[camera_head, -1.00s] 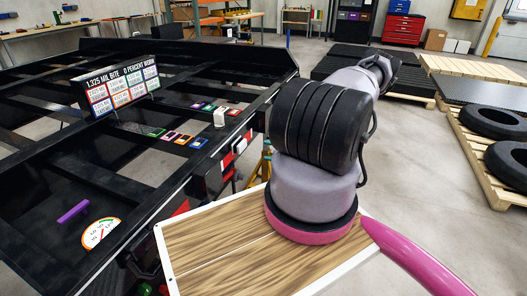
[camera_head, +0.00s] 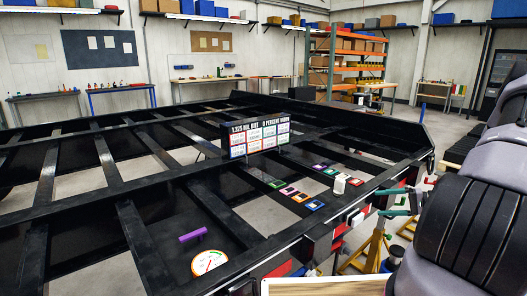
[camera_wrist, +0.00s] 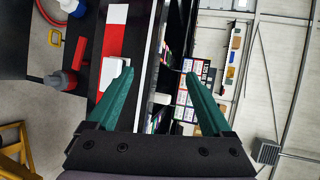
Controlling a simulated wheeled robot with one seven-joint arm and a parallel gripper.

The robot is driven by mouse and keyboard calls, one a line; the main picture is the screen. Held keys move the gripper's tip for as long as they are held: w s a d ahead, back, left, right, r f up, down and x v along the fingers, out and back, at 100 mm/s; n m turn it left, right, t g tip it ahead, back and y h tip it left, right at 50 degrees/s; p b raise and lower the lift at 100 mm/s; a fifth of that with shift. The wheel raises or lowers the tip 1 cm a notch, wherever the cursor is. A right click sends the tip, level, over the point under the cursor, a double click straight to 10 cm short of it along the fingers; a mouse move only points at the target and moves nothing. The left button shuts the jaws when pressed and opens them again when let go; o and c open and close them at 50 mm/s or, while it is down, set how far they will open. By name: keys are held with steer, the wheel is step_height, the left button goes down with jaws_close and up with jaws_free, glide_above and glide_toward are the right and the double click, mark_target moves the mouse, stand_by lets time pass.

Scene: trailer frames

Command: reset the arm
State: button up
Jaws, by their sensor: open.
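My gripper (camera_head: 390,202) is at the right of the head view, beside the outer edge of the black trailer frame (camera_head: 125,222). Its two teal fingers are apart and nothing is between them. In the wrist view, my gripper (camera_wrist: 157,73) shows its fingers spread wide. A white box (camera_wrist: 113,75) by a red and white strip (camera_wrist: 114,35) shows near the left fingertip; contact cannot be told. My dark-banded arm fills the right edge of the head view.
A sign board (camera_head: 258,137), coloured tiles (camera_head: 300,197), a white block (camera_head: 340,185), a purple bar (camera_head: 193,235) and a round gauge (camera_head: 208,262) are on the trailer frame. A yellow stand (camera_head: 374,250) is below my gripper. Orange shelving (camera_head: 345,60) stands behind.

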steer(key=s+a+r+n+g+h, duration=0.15)
steer(key=s+a+r+h, duration=0.35)
steer(key=r, duration=0.7)
steer(key=a+r+n+g+h, duration=0.1)
steer(key=a+r+g+h, duration=0.15)
steer(key=a+r, duration=0.7)
steer(key=s+a+r+t+h, duration=0.2)
steer(key=s+r, duration=0.6)
steer(key=r, duration=0.1)
steer(key=s+a+r+m+t+h, duration=0.1)
steer(key=s+a+r+t+h, duration=0.1)
steer(key=s+r, duration=0.7)
steer(key=shift+r+t, duration=0.3)
steer(key=shift+t, duration=0.3)
steer(key=shift+a, duration=0.1)
steer(key=shift+a, duration=0.1)
